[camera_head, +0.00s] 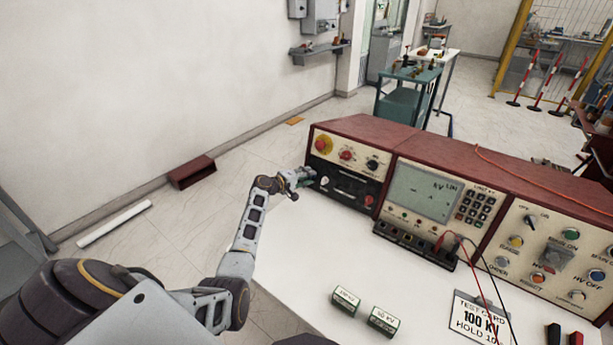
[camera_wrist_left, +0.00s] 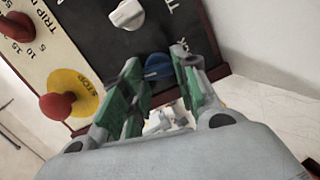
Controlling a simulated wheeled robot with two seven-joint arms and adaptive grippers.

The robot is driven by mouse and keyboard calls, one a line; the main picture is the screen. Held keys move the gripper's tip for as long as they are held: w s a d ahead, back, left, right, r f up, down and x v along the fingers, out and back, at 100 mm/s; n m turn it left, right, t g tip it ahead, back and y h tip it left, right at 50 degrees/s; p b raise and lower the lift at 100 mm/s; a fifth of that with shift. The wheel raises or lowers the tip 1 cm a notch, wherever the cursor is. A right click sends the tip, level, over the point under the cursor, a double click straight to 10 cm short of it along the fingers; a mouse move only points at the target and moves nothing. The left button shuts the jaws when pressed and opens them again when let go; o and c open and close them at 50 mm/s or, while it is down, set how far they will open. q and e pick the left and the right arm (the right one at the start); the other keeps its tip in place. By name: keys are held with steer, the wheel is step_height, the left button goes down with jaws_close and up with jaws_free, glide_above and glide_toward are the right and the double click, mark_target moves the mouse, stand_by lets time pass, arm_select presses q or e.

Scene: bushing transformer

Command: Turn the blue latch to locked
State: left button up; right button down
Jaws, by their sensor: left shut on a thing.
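The blue latch (camera_wrist_left: 158,67) is a round blue knob on the dark lower panel of the console, seen in the left wrist view. My left gripper (camera_wrist_left: 156,74) has its green-padded fingers on either side of it and is shut on it. In the head view my left gripper (camera_head: 299,177) is at the left end of the console (camera_head: 343,168), and the latch is hidden there. Part of the lettering beside the latch is covered by a finger. My right gripper is not in view.
A white knob (camera_wrist_left: 127,14) sits beside the latch. A red stop button (camera_wrist_left: 57,106) on a yellow disc and another red knob (camera_wrist_left: 16,26) are nearby. Two green blocks (camera_head: 345,300) (camera_head: 383,321) and a test card (camera_head: 479,318) lie on the white tabletop (camera_head: 300,235).

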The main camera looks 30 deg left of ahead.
arm_select(q)
steer(key=shift+f+n, duration=0.15)
steer(key=shift+n, duration=1.05)
steer(key=o, duration=1)
steer(key=shift+a, duration=0.1)
steer(key=shift+s, duration=0.2)
steer(key=shift+v, duration=5.85)
steer(key=shift+f, duration=0.15)
